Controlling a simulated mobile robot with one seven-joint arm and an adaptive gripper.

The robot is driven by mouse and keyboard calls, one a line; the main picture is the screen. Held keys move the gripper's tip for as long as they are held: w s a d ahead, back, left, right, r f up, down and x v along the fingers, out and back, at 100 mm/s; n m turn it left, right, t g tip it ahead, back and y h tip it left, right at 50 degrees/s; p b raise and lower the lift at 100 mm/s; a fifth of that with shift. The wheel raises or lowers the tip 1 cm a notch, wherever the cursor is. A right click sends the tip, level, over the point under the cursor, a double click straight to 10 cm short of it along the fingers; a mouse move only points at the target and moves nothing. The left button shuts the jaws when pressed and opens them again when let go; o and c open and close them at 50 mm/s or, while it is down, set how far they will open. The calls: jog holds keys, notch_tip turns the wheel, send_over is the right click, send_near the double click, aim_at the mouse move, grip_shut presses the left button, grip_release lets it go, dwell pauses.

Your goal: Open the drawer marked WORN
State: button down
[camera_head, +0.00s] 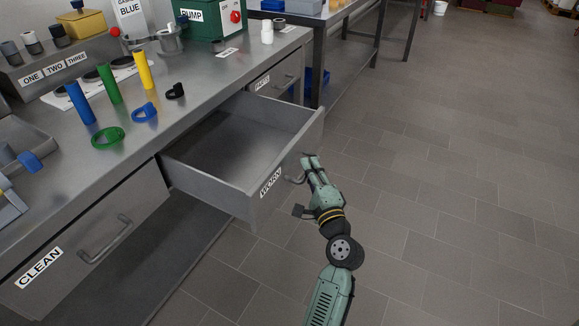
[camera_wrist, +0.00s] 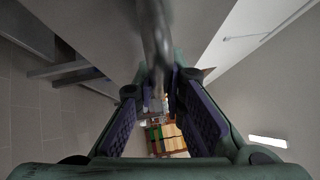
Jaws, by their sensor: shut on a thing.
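The drawer marked WORN (camera_head: 215,190) is pulled well out from the bench, and its inside looks empty. Its label WORN (camera_head: 271,182) is on the front face. My gripper (camera_head: 307,162) is at the drawer's handle (camera_head: 295,180), in front of the drawer front. In the wrist view the handle bar (camera_wrist: 155,45) runs between the fingers of my gripper (camera_wrist: 160,100). My gripper is shut on the handle. Part of the handle is hidden by the fingers.
The CLEAN drawer (camera_head: 100,238) at left and another drawer (camera_head: 275,78) at right are shut. The bench top (camera_head: 190,100) holds coloured cylinders, rings and a green PUMP box (camera_head: 212,20). The tiled floor (camera_head: 450,180) to the right is clear.

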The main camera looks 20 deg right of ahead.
jog(key=shift+s+d+f+b, duration=0.1)
jog(key=shift+s+d+b, duration=0.1)
jog(key=shift+s+d, duration=0.5)
jog(key=shift+s+d+b, duration=0.15)
jog(key=shift+s+d, duration=0.35)
jog(key=shift+s, duration=0.35)
jog(key=c, duration=1.7)
grip_release()
jog(key=shift+o, duration=0.2)
jog(key=s+a+f, duration=0.1)
jog(key=s, duration=1)
jog(key=shift+s+a+f, duration=0.25)
jog(key=shift+s+a, duration=0.05)
jog(key=shift+s, duration=0.1)
jog(key=shift+d, duration=0.1)
